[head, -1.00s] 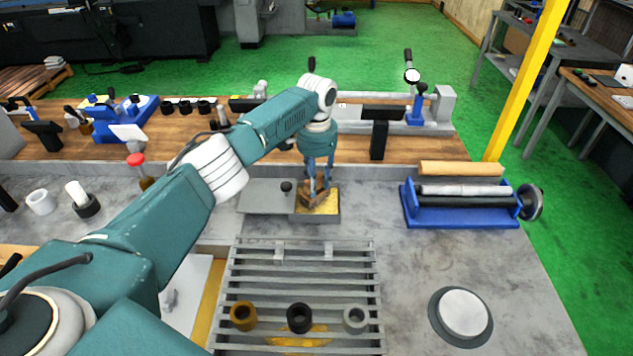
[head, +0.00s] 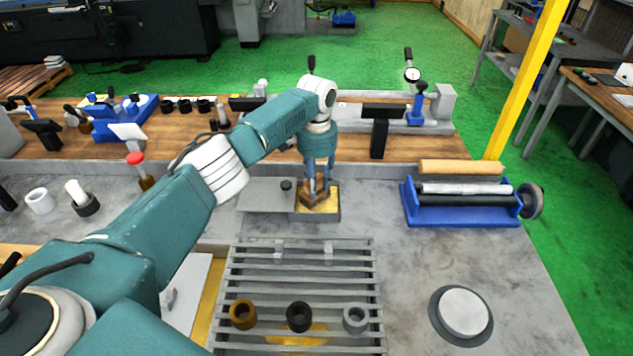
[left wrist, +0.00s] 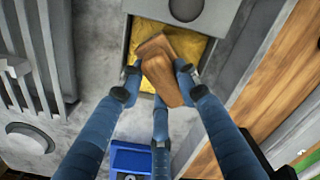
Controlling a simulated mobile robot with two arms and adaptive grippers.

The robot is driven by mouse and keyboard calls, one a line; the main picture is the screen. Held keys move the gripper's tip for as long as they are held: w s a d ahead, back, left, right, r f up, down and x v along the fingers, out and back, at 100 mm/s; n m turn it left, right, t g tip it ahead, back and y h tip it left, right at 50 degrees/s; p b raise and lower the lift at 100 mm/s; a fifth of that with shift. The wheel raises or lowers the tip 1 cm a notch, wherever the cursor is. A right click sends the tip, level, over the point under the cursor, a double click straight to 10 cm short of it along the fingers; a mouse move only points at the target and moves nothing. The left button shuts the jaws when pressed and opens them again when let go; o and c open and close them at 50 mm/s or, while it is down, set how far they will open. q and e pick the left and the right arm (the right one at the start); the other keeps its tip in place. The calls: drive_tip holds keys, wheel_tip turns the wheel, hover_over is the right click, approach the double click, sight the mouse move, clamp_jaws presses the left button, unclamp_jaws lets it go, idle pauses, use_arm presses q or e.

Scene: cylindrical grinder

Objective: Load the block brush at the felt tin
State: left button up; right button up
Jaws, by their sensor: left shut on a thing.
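The felt tin (head: 331,214) is a shallow grey tray with a yellow felt pad, at the back middle of the grey bench; its grey lid (head: 262,195) with a dark knob lies on its left. My left gripper (head: 318,190) points down over the pad, shut on the brown wooden block brush (head: 317,204). In the left wrist view the brush (left wrist: 166,68) sits tilted between the fingers (left wrist: 158,85), over the yellow felt (left wrist: 203,50). Whether its underside touches the felt is hidden. My right gripper is not in view.
A slatted grey rack (head: 303,262) with several small rings stands in front. A blue roller stand (head: 460,215) is at right, a round grey puck (head: 464,312) at front right. A red-capped bottle (head: 138,165) stands left. Bare bench lies between rack and puck.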

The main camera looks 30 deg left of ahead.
use_arm(q)
drive_tip(key=shift+f, duration=0.15)
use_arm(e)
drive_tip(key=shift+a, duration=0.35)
use_arm(q)
drive_tip(key=shift+s+f, duration=0.1)
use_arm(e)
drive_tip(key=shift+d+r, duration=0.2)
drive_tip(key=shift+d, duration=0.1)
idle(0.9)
use_arm(q)
drive_tip(key=shift+p, duration=0.3)
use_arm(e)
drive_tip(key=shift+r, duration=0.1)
use_arm(q)
wheel_tip(320, 180, up, 7)
drive_tip(key=p, duration=0.7)
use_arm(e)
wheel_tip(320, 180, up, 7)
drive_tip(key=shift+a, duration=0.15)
